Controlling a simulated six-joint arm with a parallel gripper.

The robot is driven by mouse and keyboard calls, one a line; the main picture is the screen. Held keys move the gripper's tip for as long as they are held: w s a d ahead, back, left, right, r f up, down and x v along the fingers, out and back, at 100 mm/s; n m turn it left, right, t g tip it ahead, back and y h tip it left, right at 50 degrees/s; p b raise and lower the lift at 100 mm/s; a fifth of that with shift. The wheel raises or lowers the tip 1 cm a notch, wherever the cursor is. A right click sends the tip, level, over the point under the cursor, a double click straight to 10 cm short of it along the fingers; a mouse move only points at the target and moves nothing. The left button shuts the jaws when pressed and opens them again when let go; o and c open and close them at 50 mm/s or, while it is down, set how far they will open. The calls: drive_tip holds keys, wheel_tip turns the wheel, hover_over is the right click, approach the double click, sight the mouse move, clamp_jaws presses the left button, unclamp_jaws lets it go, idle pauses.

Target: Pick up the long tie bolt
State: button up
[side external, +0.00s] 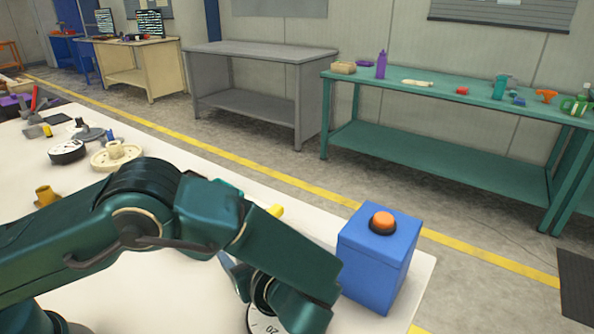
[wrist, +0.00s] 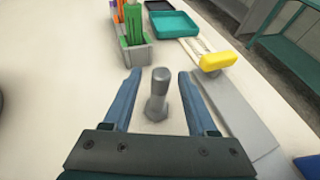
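A grey metal bolt (wrist: 157,92) with a rounded top and a wider hexagonal end nearest my gripper shows in the wrist view. It appears to be the long tie bolt. My gripper (wrist: 160,76) is open, with one blue finger on each side of the bolt and a visible gap on both sides in the picture. The wrist view does not make clear whether the fingers are level with the bolt or above it. In the side external view my arm hides the bolt and most of the gripper.
Beyond the bolt are a grey holder (wrist: 128,52) with green and orange items, a teal tray (wrist: 174,24) and a yellow-handled item (wrist: 219,61). A blue box (side external: 372,262) with an orange button stands at the table's right end. Wheel parts (side external: 117,154) lie at the far left.

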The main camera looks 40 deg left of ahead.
clamp_jaws()
